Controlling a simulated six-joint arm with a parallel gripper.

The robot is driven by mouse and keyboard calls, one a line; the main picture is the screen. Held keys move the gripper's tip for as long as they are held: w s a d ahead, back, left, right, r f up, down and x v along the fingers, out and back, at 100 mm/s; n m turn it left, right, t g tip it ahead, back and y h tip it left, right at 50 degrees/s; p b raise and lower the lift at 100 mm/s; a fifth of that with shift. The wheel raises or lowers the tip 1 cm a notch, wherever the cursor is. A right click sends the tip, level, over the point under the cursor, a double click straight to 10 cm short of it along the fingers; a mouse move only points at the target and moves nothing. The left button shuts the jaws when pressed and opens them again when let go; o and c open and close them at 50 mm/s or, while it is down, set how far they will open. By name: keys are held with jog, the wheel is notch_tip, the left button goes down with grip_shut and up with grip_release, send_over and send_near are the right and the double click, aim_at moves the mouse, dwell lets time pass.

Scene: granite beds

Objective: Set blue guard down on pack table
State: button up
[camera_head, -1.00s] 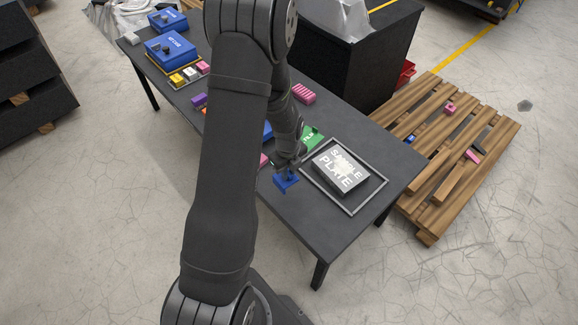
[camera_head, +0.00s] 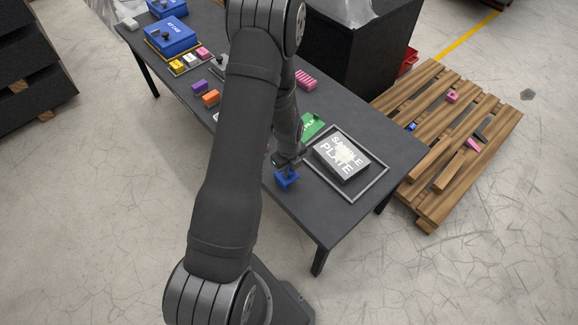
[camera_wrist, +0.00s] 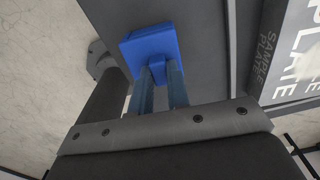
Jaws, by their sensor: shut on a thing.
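The blue guard (camera_head: 287,180) is a small blue block-like piece at the front edge side of the dark pack table (camera_head: 320,218), left of the sample plate. My gripper (camera_head: 287,168) is directly above it, fingers pointing down, shut on it. In the wrist view the blue guard (camera_wrist: 150,46) shows as a flat blue plate with a raised part between the two fingertips of my gripper (camera_wrist: 158,76). The dark tabletop (camera_wrist: 205,40) lies behind it. I cannot tell whether the guard touches the table or hangs just above it.
A sample plate (camera_head: 341,157) lies in a grey frame (camera_head: 371,187) just right of the guard. A green piece (camera_head: 311,126), orange block (camera_head: 211,98), purple block (camera_head: 199,87) and blue boxes (camera_head: 170,36) are farther back. A wooden pallet (camera_head: 455,165) stands right. The table's near right corner is bare.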

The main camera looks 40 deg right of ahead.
jog(key=shift+f, duration=0.3)
dwell(0.5)
jog(key=o, duration=1.3)
jog(key=shift+r, duration=4)
jog(key=shift+f, duration=4)
jog(key=shift+r, duration=0.1)
